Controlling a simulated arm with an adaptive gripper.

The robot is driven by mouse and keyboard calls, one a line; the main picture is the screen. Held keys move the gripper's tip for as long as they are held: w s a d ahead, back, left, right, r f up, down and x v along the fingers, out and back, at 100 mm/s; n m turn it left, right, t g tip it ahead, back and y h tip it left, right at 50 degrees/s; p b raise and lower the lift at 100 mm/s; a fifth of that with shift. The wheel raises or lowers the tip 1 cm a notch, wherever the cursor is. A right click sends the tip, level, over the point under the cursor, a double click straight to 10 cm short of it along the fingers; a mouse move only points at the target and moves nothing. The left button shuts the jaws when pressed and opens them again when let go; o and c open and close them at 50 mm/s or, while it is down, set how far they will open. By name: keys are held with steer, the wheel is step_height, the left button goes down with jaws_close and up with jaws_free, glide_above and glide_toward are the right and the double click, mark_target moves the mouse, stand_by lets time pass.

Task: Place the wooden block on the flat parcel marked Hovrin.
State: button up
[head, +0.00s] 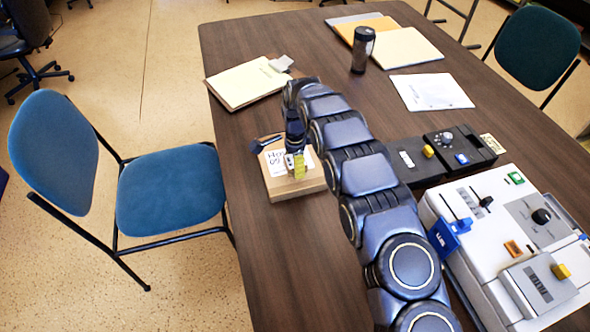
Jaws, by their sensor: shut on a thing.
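The flat brown parcel (282,190) lies on the table left of my arm. Its white label shows "Hov" and part of a number, the rest covered by my gripper. My gripper (295,152) points down over the parcel, shut on a small block. The wooden block (300,166) shows a yellow marked face and is partly hidden by the gripper. It is over the parcel's top, low down. I cannot tell whether it touches the parcel.
A folder (247,84) lies behind the parcel. A dark tumbler (362,50), papers (430,92), a black control box (440,150) and a white console (510,235) stand behind or right of my arm. The table (262,250) is bare in front of the parcel. A blue chair (170,188) stands left.

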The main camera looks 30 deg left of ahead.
steer(key=shift+w+f, duration=0.1)
steer(key=shift+f, duration=1.55)
steer(key=shift+f, duration=0.15)
steer(key=o, duration=1.1)
step_height(320, 180, up, 12)
steer(key=shift+r, duration=0.2)
